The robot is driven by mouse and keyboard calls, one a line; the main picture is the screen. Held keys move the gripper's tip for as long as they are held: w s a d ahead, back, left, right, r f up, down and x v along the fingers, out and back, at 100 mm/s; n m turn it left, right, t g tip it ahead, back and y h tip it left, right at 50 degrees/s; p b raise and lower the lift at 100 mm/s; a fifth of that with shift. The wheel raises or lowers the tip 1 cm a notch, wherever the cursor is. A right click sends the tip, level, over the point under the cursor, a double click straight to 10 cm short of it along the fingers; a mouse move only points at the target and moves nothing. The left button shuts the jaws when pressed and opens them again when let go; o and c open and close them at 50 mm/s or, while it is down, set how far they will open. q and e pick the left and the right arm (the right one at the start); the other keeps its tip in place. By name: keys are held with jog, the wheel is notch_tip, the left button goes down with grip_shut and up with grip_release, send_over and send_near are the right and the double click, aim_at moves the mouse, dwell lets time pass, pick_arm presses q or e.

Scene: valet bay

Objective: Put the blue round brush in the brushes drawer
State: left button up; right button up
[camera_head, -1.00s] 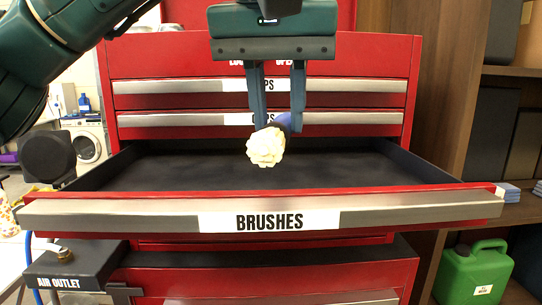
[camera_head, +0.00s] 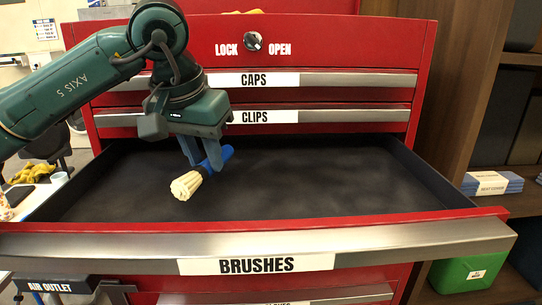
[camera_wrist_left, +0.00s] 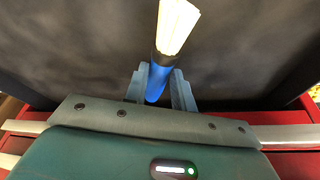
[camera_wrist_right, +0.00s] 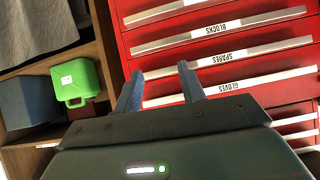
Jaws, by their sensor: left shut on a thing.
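The blue round brush (camera_head: 186,186) has pale cream bristles and a blue handle. My left gripper (camera_head: 203,163) is shut on its handle, over the left half of the open brushes drawer (camera_head: 400,236). The brush is tilted, bristles toward the drawer front, and looks low over the dark floor; I cannot tell whether it touches. In the left wrist view the brush (camera_wrist_left: 161,75) lies between the left fingers (camera_wrist_left: 158,82), bristles pointing away. My right gripper (camera_wrist_right: 160,72) is open and empty in the right wrist view, in front of lower shut drawers.
The drawer is otherwise empty, with free floor to the right. Shut CAPS (camera_head: 350,80) and CLIPS (camera_head: 350,116) drawers are above it. A wooden shelf (camera_head: 500,204) stands at the right, with a green can (camera_head: 470,274) low on it.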

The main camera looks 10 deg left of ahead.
pick_arm(q)
jog(key=p, duration=0.1)
send_over(251, 188)
jog(key=d, duration=0.2)
jog(key=w+d+p, duration=0.1)
jog(key=shift+d+r, duration=0.15)
jog(key=shift+d, duration=0.25)
jog(key=shift+b+x, duration=0.75)
jog(key=shift+x, duration=0.15)
jog(key=shift+s+a, duration=0.2)
jog(key=shift+s, duration=0.05)
jog(key=shift+f, duration=0.3)
jog(key=o, duration=1)
pick_arm(e)
jog(key=shift+d+r, duration=0.1)
jog(key=shift+r, duration=0.05)
